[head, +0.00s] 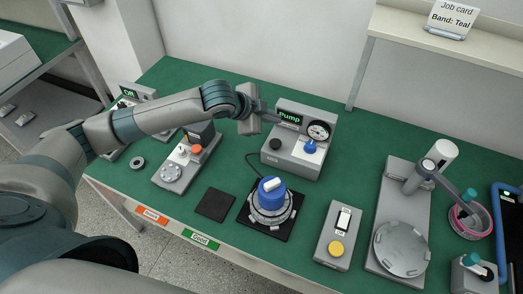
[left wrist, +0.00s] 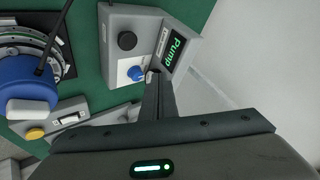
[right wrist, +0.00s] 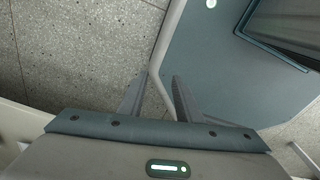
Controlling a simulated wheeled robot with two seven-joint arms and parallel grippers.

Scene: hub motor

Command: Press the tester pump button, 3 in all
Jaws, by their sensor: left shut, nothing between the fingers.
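The tester pump (head: 290,160) is a grey box with a lit green "Pump" display and a round gauge (head: 318,130). A blue button (head: 310,147) sits on its white plate, and a black knob (head: 275,143) is beside it. My left gripper (head: 272,117) is shut and empty near the display. In the left wrist view its closed fingertips (left wrist: 154,74) appear close to the blue button (left wrist: 136,73); I cannot tell if they touch. My right gripper (right wrist: 159,76) shows only in its wrist view, fingers apart with nothing between them, above the floor.
A blue-capped hub motor (head: 271,195) stands on a black mat in front of the pump. A switch box with a yellow button (head: 337,248) and a grey fixture (head: 402,248) are to the right. A box with a red button (head: 196,149) is left. A shelf (head: 400,27) overhangs back right.

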